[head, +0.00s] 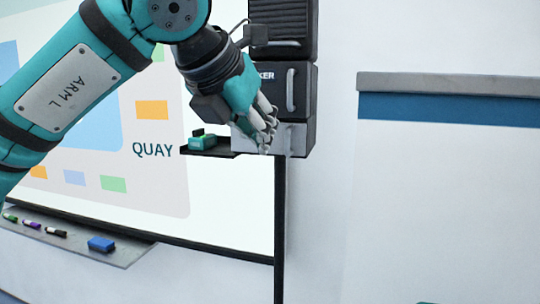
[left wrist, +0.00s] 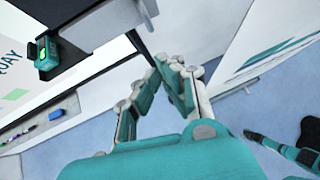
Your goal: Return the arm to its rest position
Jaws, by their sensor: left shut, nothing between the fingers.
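My left arm, marked "ARM L", comes in from the upper left in the head view. Its left gripper (head: 268,138) hangs with fingers downward in front of a stack of dark and light boxes with handles. In the left wrist view the left gripper's (left wrist: 172,68) fingertips are together, with nothing between them.
The dark cabinet (head: 299,92) has a small dark shelf (head: 222,153) bearing a green-and-black device (head: 203,140). A whiteboard marked "QUAY" (head: 160,185) stands behind, its tray (head: 75,238) holding markers and a blue eraser (head: 101,244). A white panel with a blue band (head: 450,107) is at right.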

